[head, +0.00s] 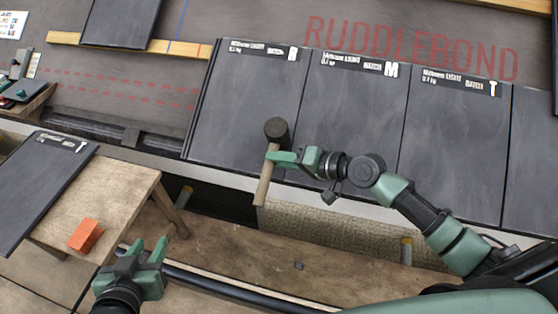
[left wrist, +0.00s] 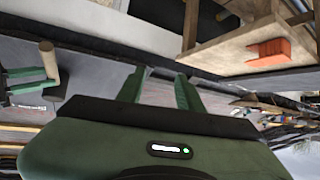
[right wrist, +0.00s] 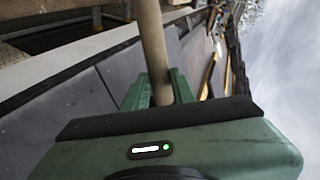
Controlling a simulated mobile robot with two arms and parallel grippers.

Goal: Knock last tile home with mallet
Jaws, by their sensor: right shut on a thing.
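The mallet (head: 262,188) has a dark round head and a pale wooden handle. My right gripper (head: 272,157) is shut on the handle just below the head, over the lower part of the leftmost laid tile. The handle (right wrist: 152,40) also shows between the fingers in the right wrist view. Whether the head touches the tile cannot be told. The laid dark tiles sit side by side, marked R (head: 240,100), M (head: 350,115) and T (head: 450,140), with another (head: 535,170) at the right edge. My left gripper (head: 146,250) is open and empty, low at the left.
A wooden bench (head: 125,185) at the left holds a loose dark tile (head: 40,185) and an orange block (head: 85,234). Another dark tile (head: 120,20) lies by a batten (head: 65,38) at the upper left. A plank floor (head: 220,250) lies below the eave.

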